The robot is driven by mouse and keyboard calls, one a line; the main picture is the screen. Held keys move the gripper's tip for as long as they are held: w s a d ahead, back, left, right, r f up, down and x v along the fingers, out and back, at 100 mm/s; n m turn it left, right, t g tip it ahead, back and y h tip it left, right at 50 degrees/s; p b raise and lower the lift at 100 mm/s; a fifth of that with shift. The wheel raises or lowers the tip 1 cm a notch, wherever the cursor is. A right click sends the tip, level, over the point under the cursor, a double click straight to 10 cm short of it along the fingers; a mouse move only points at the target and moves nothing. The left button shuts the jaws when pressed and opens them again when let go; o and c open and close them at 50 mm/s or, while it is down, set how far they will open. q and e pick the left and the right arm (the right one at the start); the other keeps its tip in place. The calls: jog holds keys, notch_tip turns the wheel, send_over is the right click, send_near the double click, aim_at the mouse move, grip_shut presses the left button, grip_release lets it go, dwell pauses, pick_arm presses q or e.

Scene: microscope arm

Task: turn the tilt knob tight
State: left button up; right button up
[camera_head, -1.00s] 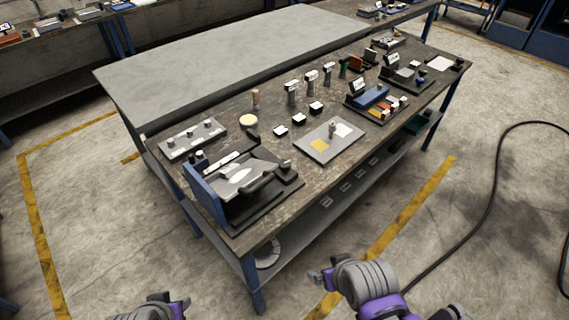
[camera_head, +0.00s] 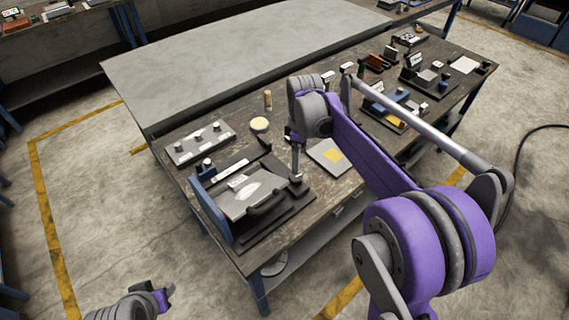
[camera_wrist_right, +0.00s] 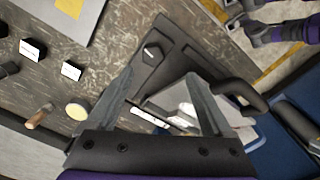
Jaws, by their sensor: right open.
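The device (camera_head: 250,193) at the table's near left corner has a blue upright side, a grey top plate and a black handle. It also shows in the right wrist view (camera_wrist_right: 188,108). A small pale-topped knob (camera_wrist_right: 151,52) sits on its dark base; I cannot tell whether it is the tilt knob. My right gripper (camera_head: 297,177) points down over the right part of the device.
A grey strip with several knobs (camera_head: 182,151) lies behind the device. A yellow-topped round dish (camera_head: 260,124) and a wooden-handled tool (camera_head: 268,100) stand near it. A grey plate with a yellow square (camera_head: 320,163) lies to the right, partly hidden by my right arm.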

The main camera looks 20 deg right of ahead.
aim_at(296, 177)
jog(key=shift+n, duration=0.4)
jog(key=f, duration=0.3)
jog(key=w+f, duration=0.1)
jog(key=f, duration=0.3)
jog(key=w+f, duration=0.1)
jog(key=f, duration=0.3)
jog(key=shift+c, duration=0.2)
grip_shut()
